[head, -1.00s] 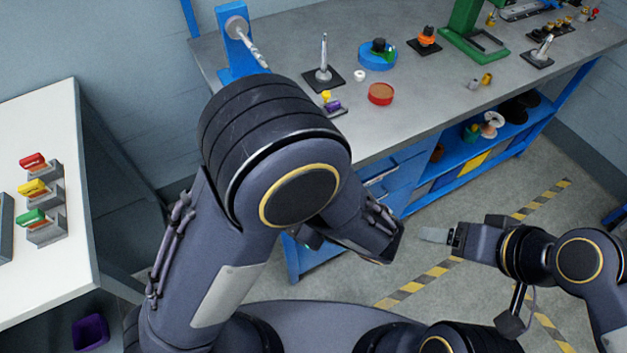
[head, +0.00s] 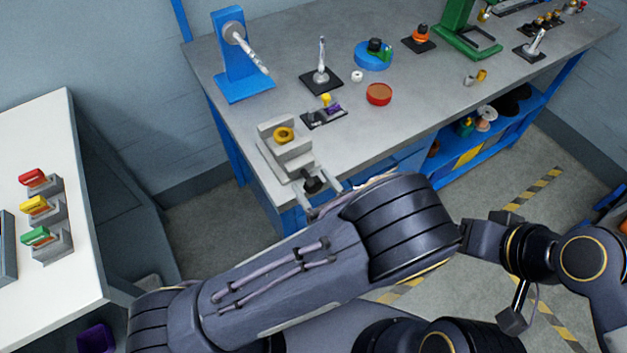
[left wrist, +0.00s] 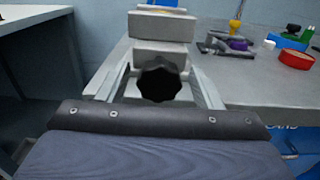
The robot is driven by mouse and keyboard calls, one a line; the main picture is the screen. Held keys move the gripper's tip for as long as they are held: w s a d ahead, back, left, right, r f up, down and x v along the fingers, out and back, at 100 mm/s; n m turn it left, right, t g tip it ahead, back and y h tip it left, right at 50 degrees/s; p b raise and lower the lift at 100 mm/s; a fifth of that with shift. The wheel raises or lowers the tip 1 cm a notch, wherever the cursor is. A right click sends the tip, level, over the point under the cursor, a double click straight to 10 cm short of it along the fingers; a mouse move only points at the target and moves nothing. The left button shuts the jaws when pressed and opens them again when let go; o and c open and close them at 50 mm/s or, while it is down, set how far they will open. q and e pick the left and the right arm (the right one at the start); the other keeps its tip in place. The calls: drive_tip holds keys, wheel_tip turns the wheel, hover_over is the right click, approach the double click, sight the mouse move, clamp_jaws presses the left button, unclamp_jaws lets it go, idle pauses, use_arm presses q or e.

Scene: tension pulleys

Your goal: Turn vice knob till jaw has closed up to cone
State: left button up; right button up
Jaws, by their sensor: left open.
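The grey vice (head: 291,163) stands at the near left corner of the workbench. A yellow round piece with a dark centre (head: 284,134), which looks like the cone, sits at its upper jaws. Whether the jaw touches it cannot be told. The black knob (head: 312,185) faces me. In the left wrist view the lobed knob (left wrist: 163,79) is in the middle, below the vice blocks (left wrist: 160,27); the yellow piece is not seen there. My left gripper (head: 319,190) is open, its fingers on either side of the knob, with no clear contact.
A blue stand (head: 231,60) with a metal spindle rises behind the vice. A small dark holder with yellow and purple parts (head: 325,114), a spike on a black base (head: 321,77) and a red dish (head: 379,94) stand to its right. A white table (head: 70,270) is at left.

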use_arm(q)
drive_tip(key=shift+w+a, duration=0.15)
drive_tip(key=shift+w, duration=0.05)
drive_tip(key=shift+c, duration=0.2)
drive_tip(key=c, duration=1)
drive_tip(key=shift+o, duration=0.2)
drive_tip(key=shift+m, duration=0.4)
drive_tip(key=m+p, duration=0.1)
drive_tip(key=m, duration=0.2)
drive_tip(key=shift+m, duration=1.5)
drive_tip(key=shift+f, duration=0.1)
